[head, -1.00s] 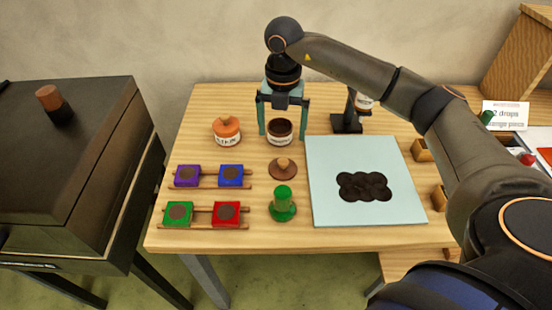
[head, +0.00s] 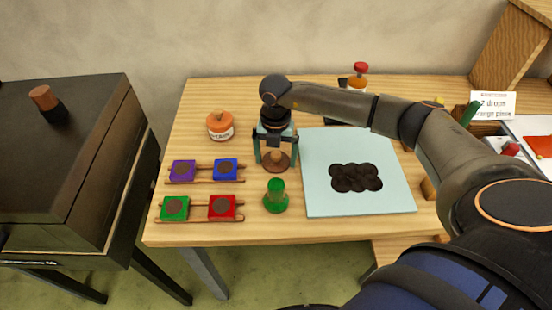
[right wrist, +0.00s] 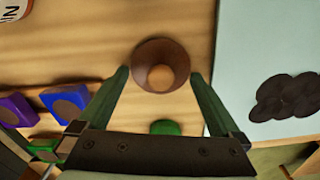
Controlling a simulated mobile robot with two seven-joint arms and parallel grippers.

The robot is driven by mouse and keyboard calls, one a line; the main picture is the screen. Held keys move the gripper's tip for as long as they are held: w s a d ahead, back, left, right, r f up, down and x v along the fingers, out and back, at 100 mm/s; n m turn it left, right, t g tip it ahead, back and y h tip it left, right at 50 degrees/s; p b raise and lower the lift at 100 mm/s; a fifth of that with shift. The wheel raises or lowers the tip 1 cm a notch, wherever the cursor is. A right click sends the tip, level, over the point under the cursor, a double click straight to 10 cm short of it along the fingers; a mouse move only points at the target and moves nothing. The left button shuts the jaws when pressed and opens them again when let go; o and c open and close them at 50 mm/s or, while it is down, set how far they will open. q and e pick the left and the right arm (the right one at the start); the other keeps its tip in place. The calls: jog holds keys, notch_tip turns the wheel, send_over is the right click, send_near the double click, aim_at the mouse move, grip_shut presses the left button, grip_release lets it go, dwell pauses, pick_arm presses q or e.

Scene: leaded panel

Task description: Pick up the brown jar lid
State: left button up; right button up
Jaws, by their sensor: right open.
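The brown jar lid (head: 277,163), a round disc with a lighter knob, lies on the wooden table behind the green stamp-like piece. It also shows in the right wrist view (right wrist: 150,48), at the fingertips. My right gripper (head: 276,166) points down over the lid, open, with one finger on each side of it. In the right wrist view a small gap shows between the lid and each finger. I cannot tell how high the fingertips are above the table. The open brown jar is hidden behind my right gripper. My left gripper is not in view.
The green piece (head: 276,196) stands just in front of the lid. Racks with purple and blue blocks (head: 226,168) and green and red blocks (head: 222,207) are left. A pale blue panel (head: 320,205) with dark discs lies right. An orange-lidded jar (head: 220,127) stands back left.

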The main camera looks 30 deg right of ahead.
jog(key=c, duration=1)
jog(key=shift+r, duration=0.1)
